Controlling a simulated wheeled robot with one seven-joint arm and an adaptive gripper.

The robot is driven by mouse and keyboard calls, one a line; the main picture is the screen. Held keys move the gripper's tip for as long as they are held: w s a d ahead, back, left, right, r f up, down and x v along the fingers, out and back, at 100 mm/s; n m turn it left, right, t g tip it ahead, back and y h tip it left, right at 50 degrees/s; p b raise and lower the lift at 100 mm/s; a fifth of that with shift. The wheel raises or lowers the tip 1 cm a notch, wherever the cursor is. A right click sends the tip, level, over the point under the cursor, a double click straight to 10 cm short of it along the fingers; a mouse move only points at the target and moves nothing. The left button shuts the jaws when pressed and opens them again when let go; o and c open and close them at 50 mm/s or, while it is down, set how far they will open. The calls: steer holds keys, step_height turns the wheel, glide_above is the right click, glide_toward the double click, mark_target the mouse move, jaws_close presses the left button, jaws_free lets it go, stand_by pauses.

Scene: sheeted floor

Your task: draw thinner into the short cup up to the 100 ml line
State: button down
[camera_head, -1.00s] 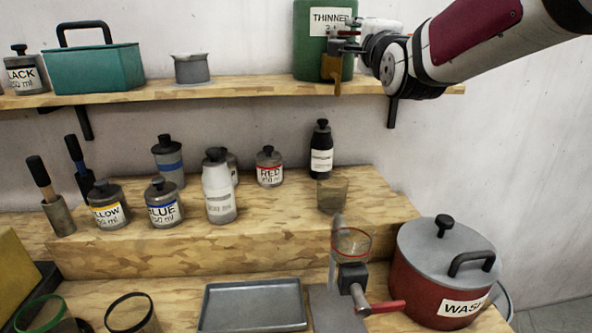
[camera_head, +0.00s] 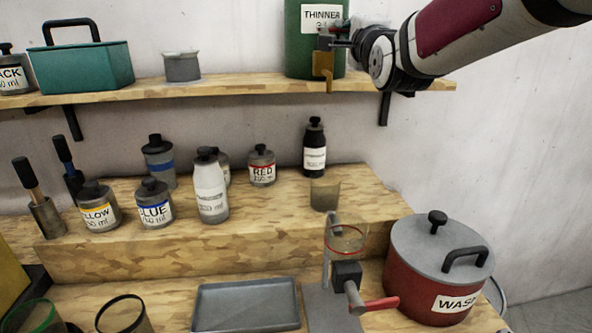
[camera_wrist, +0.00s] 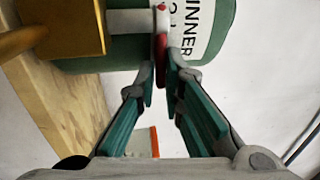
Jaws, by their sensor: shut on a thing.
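The green thinner can (camera_head: 297,57) stands on the upper shelf, with a tap on its front and a brass-coloured block (camera_head: 322,66) below the tap. My gripper (camera_head: 337,42) is at the tap. In the wrist view its fingers (camera_wrist: 161,75) are closed around the end of the red tap lever (camera_wrist: 161,35). The can (camera_wrist: 218,28) and brass block (camera_wrist: 75,27) also show there. A small clear cup (camera_head: 325,194) stands on the wooden step roughly below the tap. I cannot read its marks or see a liquid level. No stream of thinner is visible.
A clear red-rimmed vessel (camera_head: 346,240) sits on a stand with a red handle. A red WASH pot (camera_head: 415,285) is at the right. Several paint jars and bottles fill the step's left and middle. A grey tray (camera_head: 247,304) lies in front.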

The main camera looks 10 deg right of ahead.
steer(key=shift+w+d+n+y+b, duration=0.1)
steer(key=shift+w+n+y+b, duration=0.1)
steer(key=shift+n+y+b, duration=0.35)
steer(key=shift+w+r+n+g+y+p, duration=0.15)
steer(key=shift+n+y+p, duration=0.25)
steer(key=shift+y+p, duration=0.6)
steer(key=shift+w+n+g+y+p, duration=0.15)
steer(key=shift+n+y+p, duration=0.35)
steer(key=shift+p, duration=0.8)
